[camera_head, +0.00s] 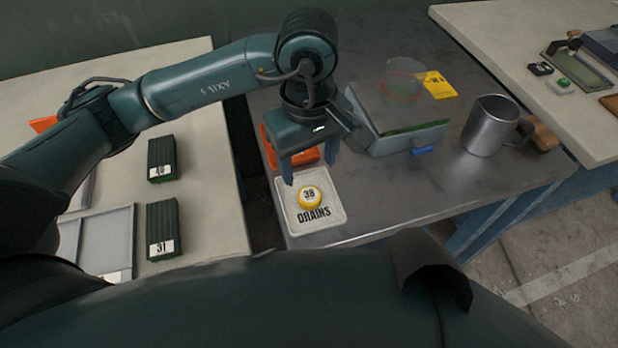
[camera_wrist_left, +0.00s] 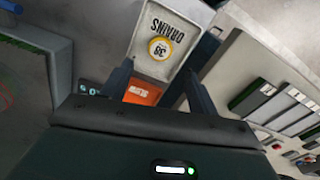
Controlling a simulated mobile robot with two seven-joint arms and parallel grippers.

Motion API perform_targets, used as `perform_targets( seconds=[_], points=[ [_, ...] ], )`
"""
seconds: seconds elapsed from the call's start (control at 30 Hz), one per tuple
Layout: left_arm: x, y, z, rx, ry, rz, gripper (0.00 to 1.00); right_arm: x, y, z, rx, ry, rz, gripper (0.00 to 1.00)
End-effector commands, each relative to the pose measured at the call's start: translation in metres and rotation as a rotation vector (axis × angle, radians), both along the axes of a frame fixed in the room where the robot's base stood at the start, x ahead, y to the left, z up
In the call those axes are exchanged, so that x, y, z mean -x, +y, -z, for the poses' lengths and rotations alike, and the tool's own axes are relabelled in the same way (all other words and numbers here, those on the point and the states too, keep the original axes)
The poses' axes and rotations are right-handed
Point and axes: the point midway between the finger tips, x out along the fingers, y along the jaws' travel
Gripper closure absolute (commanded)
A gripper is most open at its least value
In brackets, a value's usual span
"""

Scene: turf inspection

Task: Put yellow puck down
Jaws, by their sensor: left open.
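The yellow puck (camera_head: 310,197), marked 38, lies on a white tray (camera_head: 331,221) labelled DRAINS. In the left wrist view the puck (camera_wrist_left: 159,49) lies on the same tray (camera_wrist_left: 187,14). My left gripper (camera_head: 303,180) is open, with its fingers pointing down just behind and above the puck. In the left wrist view the gripper (camera_wrist_left: 152,78) has its two fingers apart with nothing held between them, and the puck is beyond the fingertips. My right gripper is not in view.
An orange tray (camera_head: 270,150) sits behind the white one. A hinged green-and-grey box (camera_head: 400,140), a metal mug (camera_head: 488,127) and a yellow card (camera_head: 438,85) stand to the right. Dark numbered blocks (camera_head: 162,230) lie on the left table. The grey table front right is clear.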

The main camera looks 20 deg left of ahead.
Motion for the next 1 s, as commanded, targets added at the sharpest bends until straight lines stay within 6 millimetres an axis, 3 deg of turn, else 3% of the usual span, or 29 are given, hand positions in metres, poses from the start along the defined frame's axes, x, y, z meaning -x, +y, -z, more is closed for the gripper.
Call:
perform_targets(
  seconds=[0.1, 0.3, 1.0],
  points=[
    [0.0, 0.0, -0.021, 0.001, -0.005, 0.002, 0.4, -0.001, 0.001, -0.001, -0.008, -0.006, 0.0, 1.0],
    [0.0, 0.0, -0.039, 0.0, 0.0, 0.0, 0.4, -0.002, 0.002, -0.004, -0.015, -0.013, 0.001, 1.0],
    [0.0, 0.0, -0.041, 0.001, 0.001, 0.0, 0.4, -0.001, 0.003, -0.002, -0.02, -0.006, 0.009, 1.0]
  ],
)
